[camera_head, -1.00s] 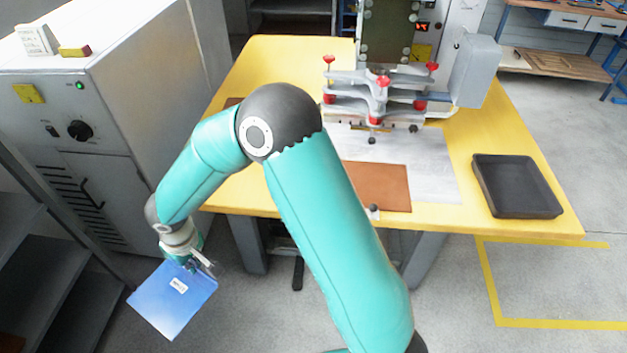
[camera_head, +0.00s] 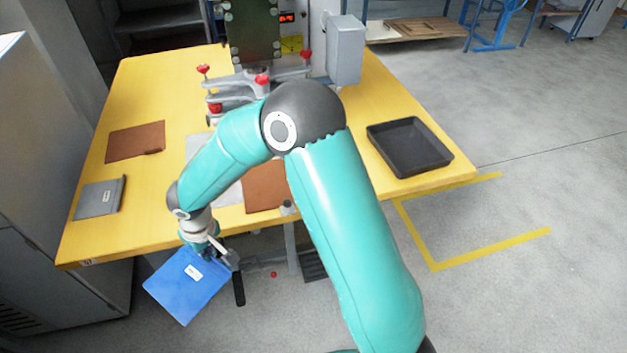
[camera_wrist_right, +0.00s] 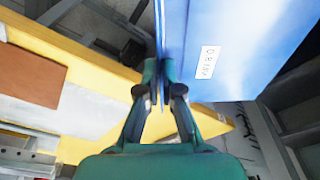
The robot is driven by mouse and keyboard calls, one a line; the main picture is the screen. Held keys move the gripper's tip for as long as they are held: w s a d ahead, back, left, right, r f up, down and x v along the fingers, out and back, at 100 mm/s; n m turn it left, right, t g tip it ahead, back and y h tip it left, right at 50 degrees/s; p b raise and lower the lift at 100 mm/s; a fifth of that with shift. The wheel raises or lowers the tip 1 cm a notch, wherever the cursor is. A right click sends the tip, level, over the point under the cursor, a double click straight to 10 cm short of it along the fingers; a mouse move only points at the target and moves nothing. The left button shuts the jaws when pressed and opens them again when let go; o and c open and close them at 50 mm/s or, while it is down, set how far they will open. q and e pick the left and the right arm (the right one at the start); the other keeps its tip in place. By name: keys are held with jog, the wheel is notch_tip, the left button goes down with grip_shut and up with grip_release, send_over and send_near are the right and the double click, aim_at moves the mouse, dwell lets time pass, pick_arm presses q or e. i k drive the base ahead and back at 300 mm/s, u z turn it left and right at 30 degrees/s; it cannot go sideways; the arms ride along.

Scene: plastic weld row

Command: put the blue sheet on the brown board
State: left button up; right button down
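The blue sheet (camera_head: 187,286), with a small white label, hangs in front of the yellow table's near edge. My right gripper (camera_head: 222,254) is shut on the sheet's edge; the right wrist view shows the fingers (camera_wrist_right: 163,88) closed at the blue sheet (camera_wrist_right: 235,45). One brown board (camera_head: 135,142) lies flat at the table's left. Another brown board (camera_head: 266,188) lies at the front middle, partly hidden by my right arm. A brown board (camera_wrist_right: 28,75) also shows in the right wrist view. My left gripper is not in view.
A press with red knobs (camera_head: 262,80) stands at the back. A black tray (camera_head: 409,147) sits at the right. Bare tabletop lies between the left board and the press.

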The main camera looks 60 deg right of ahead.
aim_at(276, 175)
jog(key=z, duration=0.65)
jog(key=i, duration=0.95)
jog(key=u, duration=0.1)
jog(key=k, duration=0.75)
jog(key=z, duration=0.25)
jog(key=i, duration=0.8)
jog(key=u, duration=0.05)
